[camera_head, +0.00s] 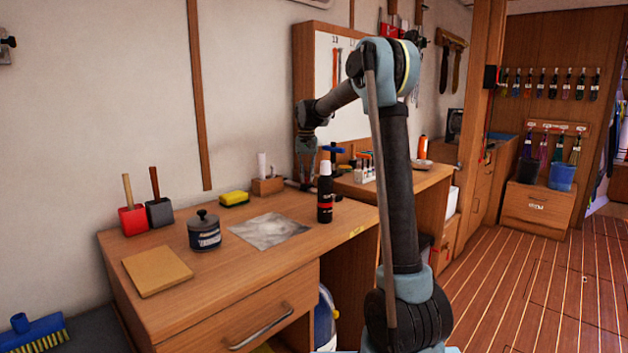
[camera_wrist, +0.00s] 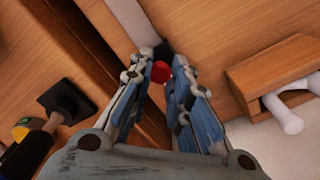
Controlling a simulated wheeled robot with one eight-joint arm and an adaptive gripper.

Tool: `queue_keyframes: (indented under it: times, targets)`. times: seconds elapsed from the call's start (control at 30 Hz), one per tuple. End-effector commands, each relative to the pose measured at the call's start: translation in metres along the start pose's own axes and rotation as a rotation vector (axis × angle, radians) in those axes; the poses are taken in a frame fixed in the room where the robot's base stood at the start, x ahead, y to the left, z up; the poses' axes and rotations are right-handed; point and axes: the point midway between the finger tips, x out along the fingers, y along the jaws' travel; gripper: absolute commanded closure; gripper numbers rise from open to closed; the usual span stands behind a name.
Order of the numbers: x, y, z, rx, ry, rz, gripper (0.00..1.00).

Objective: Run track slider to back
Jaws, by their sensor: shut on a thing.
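My gripper (camera_head: 306,180) reaches down at the back of the wooden bench, near the wall. In the wrist view its two fingers (camera_wrist: 166,72) close around a small red knob (camera_wrist: 161,71). A dark block (camera_wrist: 164,48) sits just beyond the knob, and this looks like the track slider. The fingers hide part of the knob and whatever lies beneath it. In the head view I cannot make out the slider, and how far along its track it stands is not clear.
A black bottle (camera_head: 325,197) stands close in front of my gripper. A wooden holder with white rolls (camera_head: 267,185) is to its left, and a yellow sponge (camera_head: 234,199) lies beyond. A grey sheet (camera_head: 262,231) and a dark jar (camera_head: 204,232) occupy the bench middle.

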Motion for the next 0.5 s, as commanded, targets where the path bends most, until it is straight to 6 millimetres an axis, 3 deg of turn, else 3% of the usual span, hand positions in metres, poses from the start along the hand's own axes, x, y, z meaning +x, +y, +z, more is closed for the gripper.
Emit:
queue_keyframes:
  times: [0.3, 0.5]
  targets:
    - [0.000, -0.048, -0.048, -0.001, 0.000, 0.000, 1.00]
    - [0.000, -0.067, -0.067, -0.001, 0.000, 0.000, 1.00]
